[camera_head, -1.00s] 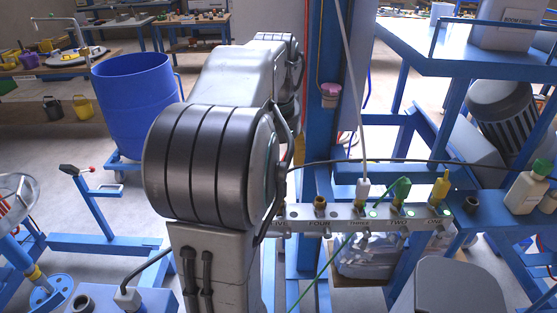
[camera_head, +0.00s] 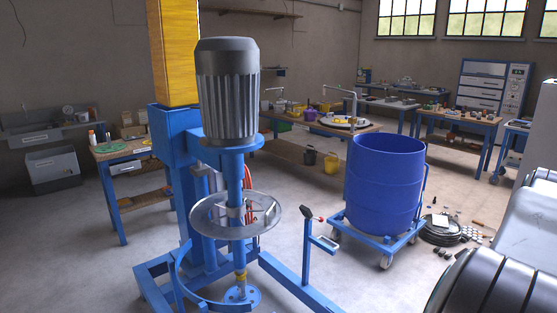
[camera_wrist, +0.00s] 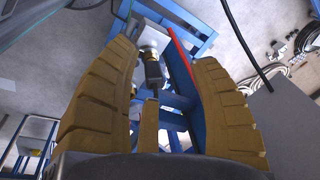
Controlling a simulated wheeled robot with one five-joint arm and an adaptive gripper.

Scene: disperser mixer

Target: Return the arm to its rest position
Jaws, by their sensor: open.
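My gripper (camera_wrist: 160,110) shows in the wrist view as two ribbed tan fingers, spread apart, with nothing between the tips. Beyond the fingers are a dark fitting with a brass part, a red strip and blue frame bars, with the floor below. In the head view my arm's grey and black links fill the lower right corner. The gripper itself is outside that view. The disperser mixer (camera_head: 228,95), with a grey ribbed motor on a blue stand, is upright at the centre left. A round metal guard (camera_head: 237,214) surrounds its shaft.
A blue drum (camera_head: 385,185) stands on a wheeled blue dolly right of the mixer. A blue post with a lever (camera_head: 308,240) rises between them. A coiled hose (camera_head: 443,232) and small parts lie on the floor near the drum. Workbenches (camera_head: 455,122) line the back.

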